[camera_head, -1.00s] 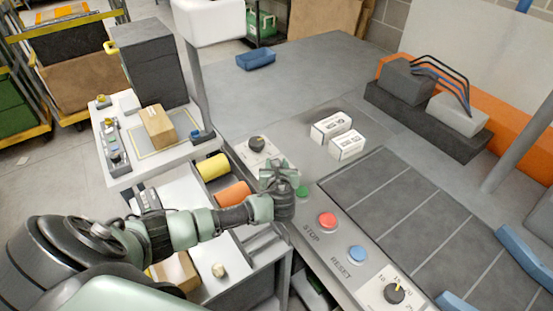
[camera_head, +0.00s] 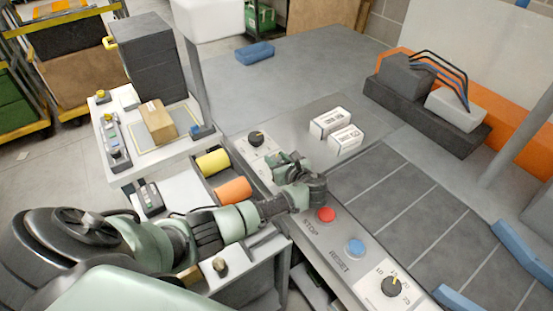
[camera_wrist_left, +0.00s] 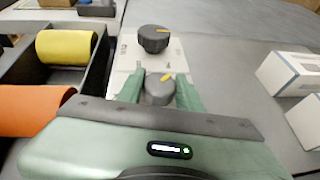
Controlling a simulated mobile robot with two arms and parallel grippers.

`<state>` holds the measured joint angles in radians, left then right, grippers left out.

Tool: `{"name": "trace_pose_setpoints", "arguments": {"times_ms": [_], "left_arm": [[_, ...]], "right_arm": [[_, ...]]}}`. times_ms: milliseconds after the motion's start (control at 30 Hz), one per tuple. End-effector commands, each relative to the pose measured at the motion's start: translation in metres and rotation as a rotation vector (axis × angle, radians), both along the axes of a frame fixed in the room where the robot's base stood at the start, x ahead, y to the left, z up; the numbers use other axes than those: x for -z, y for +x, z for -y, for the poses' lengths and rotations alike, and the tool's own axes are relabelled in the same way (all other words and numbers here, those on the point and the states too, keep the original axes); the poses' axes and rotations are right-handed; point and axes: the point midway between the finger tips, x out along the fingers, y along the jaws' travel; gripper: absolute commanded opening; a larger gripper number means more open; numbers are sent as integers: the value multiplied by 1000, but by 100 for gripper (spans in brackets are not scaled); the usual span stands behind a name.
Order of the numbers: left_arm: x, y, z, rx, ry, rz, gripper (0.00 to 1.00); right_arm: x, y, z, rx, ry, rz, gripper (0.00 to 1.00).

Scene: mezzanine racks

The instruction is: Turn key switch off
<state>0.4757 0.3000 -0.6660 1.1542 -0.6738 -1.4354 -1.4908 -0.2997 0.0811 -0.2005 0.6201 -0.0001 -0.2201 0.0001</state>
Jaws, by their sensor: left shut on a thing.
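In the left wrist view, a grey knob with a yellow mark (camera_wrist_left: 159,90) sits between the two green fingers of my left gripper (camera_wrist_left: 160,85). The gripper is shut on this knob, and the yellow mark points up and to the right. In the head view my left gripper (camera_head: 281,161) is low over the console, and its hand hides the knob there. A second dark round knob with a yellow mark stands just beyond, on a white plate, in the wrist view (camera_wrist_left: 153,38) and in the head view (camera_head: 256,139). My right gripper is not in view.
A red STOP button (camera_head: 326,214), a blue RESET button (camera_head: 355,248) and a numbered dial (camera_head: 394,286) run along the console edge towards me. Two white boxes (camera_head: 330,123) lie to the right. A yellow roll (camera_head: 212,163) and an orange roll (camera_head: 234,190) lie left.

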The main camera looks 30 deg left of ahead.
Motion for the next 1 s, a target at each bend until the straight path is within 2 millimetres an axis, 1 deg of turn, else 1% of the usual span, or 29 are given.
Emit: {"name": "trace_pose_setpoints", "arguments": {"times_ms": [200,233,300,567,667,767,1000], "left_arm": [[-1,0,-2,-2,2,3,0],[-1,0,-2,-2,2,3,41],[-1,0,-2,-2,3,2,57],[0,0,-1,0,0,1,57],[-1,-2,3,1,0,0,57],[-5,-7,12,2,-1,2,57],[-20,-26,45,1,-2,1,57]], "right_arm": [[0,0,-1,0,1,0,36],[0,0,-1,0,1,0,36],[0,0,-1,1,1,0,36],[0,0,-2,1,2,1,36],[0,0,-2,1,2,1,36],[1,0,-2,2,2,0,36],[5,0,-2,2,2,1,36]]}}
